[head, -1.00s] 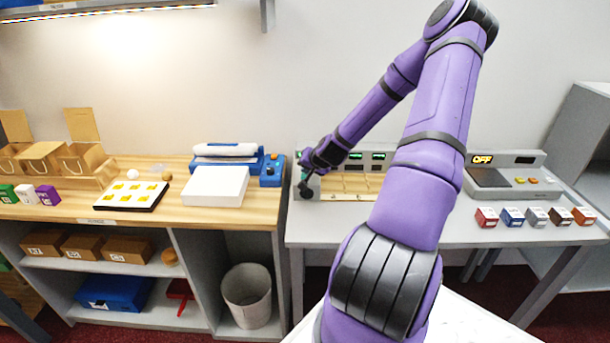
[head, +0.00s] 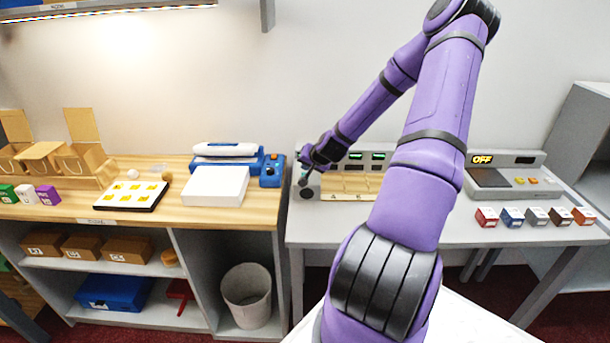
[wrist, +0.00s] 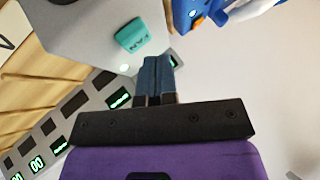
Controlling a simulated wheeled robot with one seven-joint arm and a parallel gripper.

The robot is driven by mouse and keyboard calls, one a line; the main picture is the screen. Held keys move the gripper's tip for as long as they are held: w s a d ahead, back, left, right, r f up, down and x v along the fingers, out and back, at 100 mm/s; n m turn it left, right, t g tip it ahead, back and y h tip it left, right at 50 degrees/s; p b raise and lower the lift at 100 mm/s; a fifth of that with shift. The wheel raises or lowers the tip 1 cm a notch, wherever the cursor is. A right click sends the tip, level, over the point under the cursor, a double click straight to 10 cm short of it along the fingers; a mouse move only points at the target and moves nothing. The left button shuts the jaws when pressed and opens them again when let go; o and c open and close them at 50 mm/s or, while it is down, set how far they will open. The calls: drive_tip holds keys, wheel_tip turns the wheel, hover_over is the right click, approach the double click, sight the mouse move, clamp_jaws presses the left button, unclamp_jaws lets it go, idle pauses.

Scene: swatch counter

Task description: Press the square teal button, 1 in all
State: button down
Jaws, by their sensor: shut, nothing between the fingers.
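The teal button (wrist: 132,35), a rounded square block with dark lettering, sits on a light grey panel (wrist: 95,30) in the wrist view. A small lit spot lies beside it. My gripper (wrist: 152,62) is shut and empty. Its fingertips end just below the button in that view, apart from it in the picture; the depth of the gap is unclear. In the head view the teal button (head: 303,177) is small at the left end of the grey unit, and my gripper (head: 306,167) is close above it, partly blocking the view.
The grey unit has wooden compartments (head: 345,184) and green displays (head: 355,156). A dark round part (head: 307,193) lies below the button. A blue machine (head: 271,170) stands to the left. A scale reading OFF (head: 490,177) and several small boxes (head: 511,216) are on the right.

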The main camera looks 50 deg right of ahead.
drive_tip(key=shift+r, duration=0.2)
drive_tip(key=shift+r, duration=2.45)
idle(0.8)
